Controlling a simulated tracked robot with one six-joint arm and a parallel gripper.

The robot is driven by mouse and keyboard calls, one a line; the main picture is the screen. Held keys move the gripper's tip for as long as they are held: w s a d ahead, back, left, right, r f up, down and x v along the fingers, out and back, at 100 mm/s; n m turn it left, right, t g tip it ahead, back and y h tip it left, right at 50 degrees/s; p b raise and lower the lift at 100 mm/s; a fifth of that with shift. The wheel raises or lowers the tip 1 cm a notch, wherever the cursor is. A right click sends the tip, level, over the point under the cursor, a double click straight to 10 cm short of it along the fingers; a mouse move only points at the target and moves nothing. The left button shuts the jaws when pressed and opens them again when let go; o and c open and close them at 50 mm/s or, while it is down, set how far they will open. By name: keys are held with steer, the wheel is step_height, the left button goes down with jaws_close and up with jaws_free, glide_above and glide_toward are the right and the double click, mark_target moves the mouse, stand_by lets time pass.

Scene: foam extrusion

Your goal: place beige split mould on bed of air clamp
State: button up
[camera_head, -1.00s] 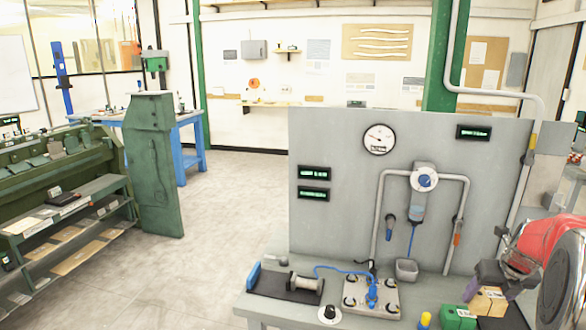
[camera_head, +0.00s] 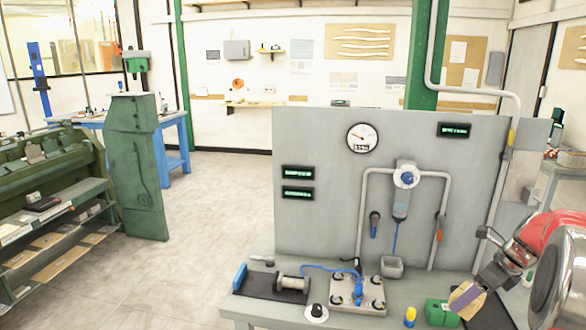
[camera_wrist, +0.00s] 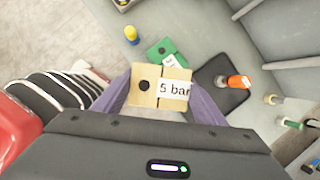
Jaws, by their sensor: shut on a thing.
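The beige split mould (camera_head: 466,298) is in my gripper (camera_head: 478,292), just right of a green mould in the head view. In the wrist view the beige mould (camera_wrist: 145,86) sits between the two purple fingers of my gripper (camera_wrist: 160,95). It shows a dark hole and a "5 bar" label. The air clamp's dark bed (camera_head: 262,287) lies at the bench's left end, with a blue end plate (camera_head: 240,275) and a metal cylinder (camera_head: 292,283). The bed looks empty left of the cylinder. My gripper is well to the right of it.
A metal valve plate (camera_head: 358,295) with blue hose, a black knob (camera_head: 316,312) and a yellow-topped item (camera_head: 410,316) stand between gripper and clamp. A grey panel (camera_head: 325,150) rises behind.

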steer(key=n, duration=0.2)
steer(key=a+n+y, duration=0.1)
steer(key=n, duration=0.1)
steer(key=shift+r+g, duration=0.3)
steer(key=shift+g, duration=0.1)
steer(key=a+n, duration=0.1)
steer(key=n, duration=0.1)
steer(key=shift+a+r+n+g+y, duration=0.1)
steer(key=shift+a+n+g+y, duration=0.05)
steer(key=shift+n+g+y, duration=0.2)
steer(key=w+a+f+n+g+h, duration=0.1)
steer(key=w+a+n+g, duration=0.1)
steer(key=a+n, duration=0.5)
steer(key=w+a+n+g+h, duration=0.1)
steer(key=w+a+n, duration=0.3)
steer(key=a+n, duration=0.4)
steer(key=w+a+f+n+g+h, duration=0.1)
steer(key=a+n, duration=0.7)
steer(key=a, duration=1)
steer(key=w+g+h, duration=0.1)
steer(key=w+g, duration=0.1)
steer(key=g, duration=0.1)
steer(key=shift+w+f, duration=0.3)
steer(key=shift+n, duration=0.25)
